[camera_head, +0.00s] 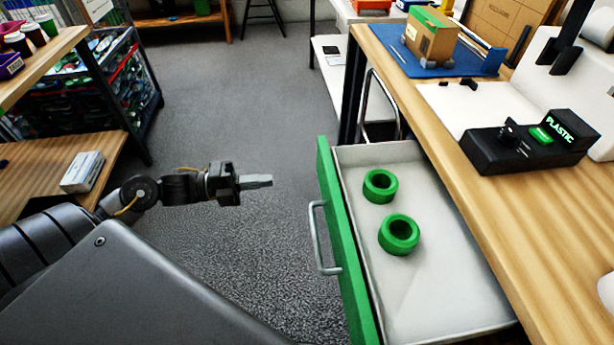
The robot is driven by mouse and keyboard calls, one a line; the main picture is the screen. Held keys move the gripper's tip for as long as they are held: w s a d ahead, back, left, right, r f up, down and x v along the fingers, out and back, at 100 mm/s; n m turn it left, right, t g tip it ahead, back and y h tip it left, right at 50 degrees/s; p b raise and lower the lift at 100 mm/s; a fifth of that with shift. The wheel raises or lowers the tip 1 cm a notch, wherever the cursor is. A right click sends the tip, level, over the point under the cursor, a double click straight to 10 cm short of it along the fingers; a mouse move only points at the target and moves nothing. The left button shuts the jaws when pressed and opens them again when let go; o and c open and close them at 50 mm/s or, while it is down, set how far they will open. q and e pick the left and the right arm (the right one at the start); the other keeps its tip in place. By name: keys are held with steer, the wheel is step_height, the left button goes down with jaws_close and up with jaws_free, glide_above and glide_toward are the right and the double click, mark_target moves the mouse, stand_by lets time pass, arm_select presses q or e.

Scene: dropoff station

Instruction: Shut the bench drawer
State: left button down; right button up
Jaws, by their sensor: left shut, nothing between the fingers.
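The bench drawer (440,290) stands pulled out from under the wooden bench (500,215) on the right. Its green front (340,235) faces left and carries a grey bar handle (318,238). Two green rings (380,186) lie inside on the drawer's pale floor. My left gripper (268,181) comes in from the left. Its fingers are shut and empty, and point right toward the drawer front. In the picture a gap of floor shows between the fingertips and the handle, and they do not touch. My right gripper is not in view.
On the bench stand a black device labelled PLASTIC (530,145), a blue mat (415,50) and a cardboard box (432,36). A wooden shelf (60,165) with a small white box (83,172) is at left. Grey floor (240,110) lies clear between.

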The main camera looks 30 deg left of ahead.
arm_select(q)
glide_toward(321, 176)
steer(key=p+x, duration=0.1)
steer(key=x, duration=0.4)
steer(key=shift+w+d, duration=0.1)
steer(key=shift+w, duration=0.05)
steer(key=shift+w+d, duration=0.45)
steer(key=shift+d, duration=0.1)
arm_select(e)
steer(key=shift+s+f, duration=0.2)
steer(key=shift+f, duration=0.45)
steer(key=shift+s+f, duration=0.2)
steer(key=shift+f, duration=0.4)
